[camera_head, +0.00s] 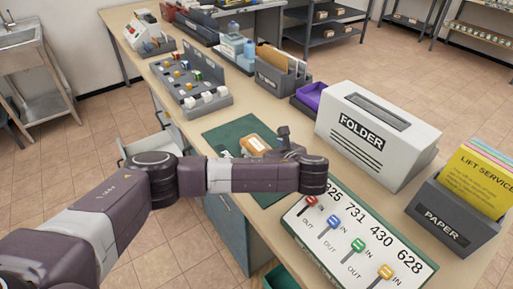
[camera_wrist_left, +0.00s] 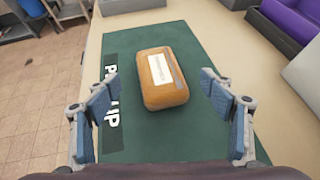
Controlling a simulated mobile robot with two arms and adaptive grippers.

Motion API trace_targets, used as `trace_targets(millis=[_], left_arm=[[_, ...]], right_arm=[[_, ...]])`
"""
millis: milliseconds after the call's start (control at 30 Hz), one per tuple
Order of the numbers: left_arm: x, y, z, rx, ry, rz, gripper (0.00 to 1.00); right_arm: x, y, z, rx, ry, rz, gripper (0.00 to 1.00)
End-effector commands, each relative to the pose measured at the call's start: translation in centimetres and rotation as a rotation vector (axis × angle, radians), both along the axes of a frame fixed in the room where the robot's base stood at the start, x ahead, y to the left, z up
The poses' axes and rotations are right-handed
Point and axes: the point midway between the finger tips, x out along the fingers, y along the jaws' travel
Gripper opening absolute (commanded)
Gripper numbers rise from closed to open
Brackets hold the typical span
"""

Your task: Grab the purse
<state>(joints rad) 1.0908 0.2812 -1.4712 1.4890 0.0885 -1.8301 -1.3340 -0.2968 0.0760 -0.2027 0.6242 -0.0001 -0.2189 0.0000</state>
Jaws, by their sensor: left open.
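The purse (camera_wrist_left: 162,78) is a small orange-brown case with a pale label on top. It lies on a dark green mat (camera_wrist_left: 185,30) with white lettering at its left edge. In the head view the purse (camera_head: 257,144) shows beyond my left arm, partly hidden, on the green mat (camera_head: 229,131). My left gripper (camera_wrist_left: 162,100) is open, with one finger on each side of the purse in the left wrist view and clear space to both. In the head view the left gripper (camera_head: 283,146) is close by the purse. My right gripper is not in view.
A white FOLDER box (camera_head: 378,133) and a grey PAPER holder (camera_head: 455,215) stand right of the mat. A panel of colored switches (camera_head: 355,240) lies in front. A grey tray of small blocks (camera_head: 190,85) stands behind. A purple bin (camera_wrist_left: 285,18) is right of the mat.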

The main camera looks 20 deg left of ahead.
Motion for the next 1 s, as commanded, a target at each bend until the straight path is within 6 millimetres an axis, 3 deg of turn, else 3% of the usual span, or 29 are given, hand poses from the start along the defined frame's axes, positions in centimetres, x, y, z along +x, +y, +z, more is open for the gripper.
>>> trace_targets(millis=[233,567,1000], left_arm=[[2.4,2.2,-1.6,0.003,0.000,0.004,0.75],[2.9,2.5,-2.0,0.000,0.000,0.001,0.74],[2.9,2.5,-2.0,0.000,0.000,0.001,0.27]], right_arm=[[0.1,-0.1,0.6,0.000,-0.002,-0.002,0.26],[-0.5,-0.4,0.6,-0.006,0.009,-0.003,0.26],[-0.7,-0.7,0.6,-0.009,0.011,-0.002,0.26]])
